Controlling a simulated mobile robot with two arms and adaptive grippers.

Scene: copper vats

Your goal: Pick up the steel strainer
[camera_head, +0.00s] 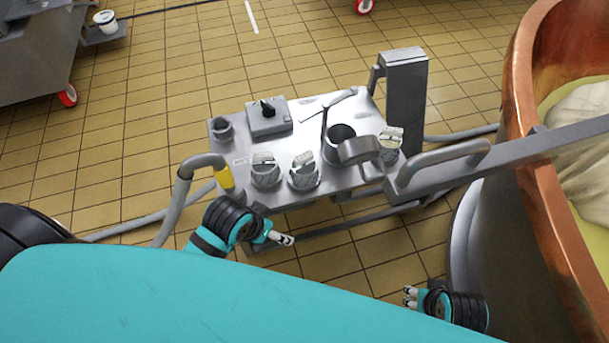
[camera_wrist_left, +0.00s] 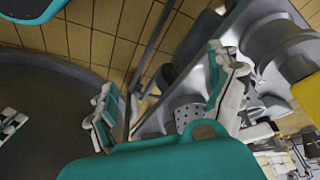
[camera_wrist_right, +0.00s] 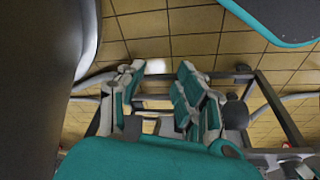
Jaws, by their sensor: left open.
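Several small steel cups stand along the near edge of a steel table (camera_head: 240,150). The left one (camera_head: 265,174) and the middle one (camera_head: 304,178) look perforated, with pale tops; I cannot tell for sure which is the steel strainer. A perforated steel cup (camera_wrist_left: 188,118) also shows in the left wrist view, beyond and between the fingers. My left gripper (camera_head: 283,240) is open and empty, just in front of the table's near edge, below the cups. My right gripper (camera_head: 410,297) is open and empty, low beside the copper vat; its parted fingers show in the right wrist view (camera_wrist_right: 157,95).
A steel pot (camera_head: 340,133), a box with a black knob (camera_head: 268,122) and a small cup (camera_head: 222,129) share the table. The copper vat (camera_head: 545,190) and a steel beam (camera_head: 510,155) block the right. Tiled floor lies open behind.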

